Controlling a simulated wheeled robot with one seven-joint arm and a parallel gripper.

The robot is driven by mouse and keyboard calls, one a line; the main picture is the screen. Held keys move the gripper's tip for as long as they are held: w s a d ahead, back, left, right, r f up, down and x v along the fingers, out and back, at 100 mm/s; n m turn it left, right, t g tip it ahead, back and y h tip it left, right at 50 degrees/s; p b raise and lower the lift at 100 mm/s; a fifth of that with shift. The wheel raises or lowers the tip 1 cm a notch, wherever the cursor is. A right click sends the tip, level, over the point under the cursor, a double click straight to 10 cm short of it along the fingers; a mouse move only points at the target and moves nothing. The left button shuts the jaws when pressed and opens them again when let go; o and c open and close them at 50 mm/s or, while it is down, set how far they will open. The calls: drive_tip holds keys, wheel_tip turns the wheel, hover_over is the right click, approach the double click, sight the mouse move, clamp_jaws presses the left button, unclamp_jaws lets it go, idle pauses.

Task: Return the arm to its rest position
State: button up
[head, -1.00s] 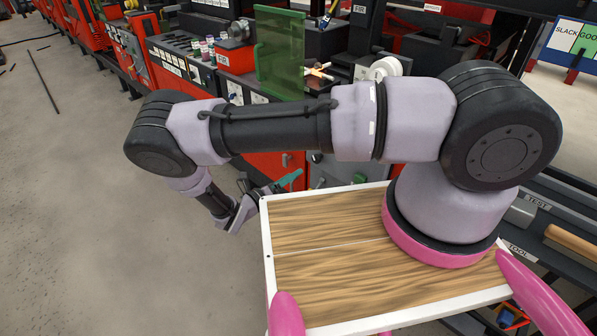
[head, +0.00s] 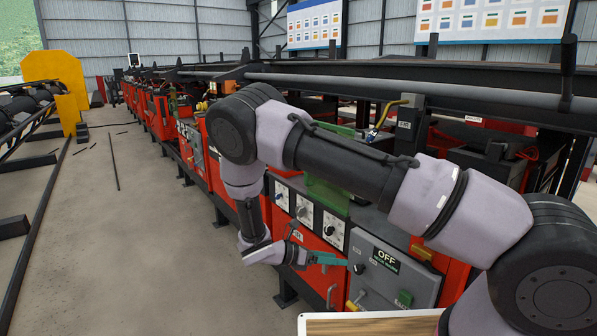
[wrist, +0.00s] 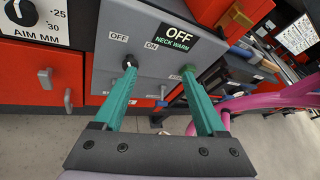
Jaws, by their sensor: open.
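My arm stretches across the head view, bent at the elbow, its forearm hanging down on the left. My gripper (head: 336,262) is at the lower middle of the head view, in front of the red machine. In the wrist view my gripper (wrist: 160,72) has its two teal fingers spread apart with nothing between them.
The long red machine (head: 325,235) runs from the right into the distance. A green translucent panel (head: 328,190) stands behind my arm. Open concrete floor (head: 140,240) lies on the left. Red drawers with handles (wrist: 45,80) are left in the wrist view.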

drive_tip(key=s+d+r+m+g+y, duration=0.1)
drive_tip(key=d+r+m+y, duration=0.25)
drive_tip(key=r+m, duration=0.4)
drive_tip(key=s+d+r+m+g+y, duration=0.15)
drive_tip(key=r+m+y, duration=0.25)
drive_tip(key=r, duration=0.7)
drive_tip(key=d+r+m+g+y, duration=0.25)
drive_tip(key=r+m, duration=0.25)
drive_tip(key=r, duration=0.4)
drive_tip(key=s+d+r+m+t+y, duration=0.3)
drive_tip(key=s+r+m, duration=0.3)
drive_tip(key=r, duration=0.3)
drive_tip(key=s+d+r+m+t+y, duration=0.2)
drive_tip(key=s+d+r+m+t, duration=0.2)
drive_tip(key=s+r+m, duration=0.3)
wheel_tip(320, 180, up, 2)
drive_tip(key=shift+s+d+r+t+y, duration=0.2)
drive_tip(key=shift+s+t+y, duration=0.25)
drive_tip(key=shift+t, duration=0.45)
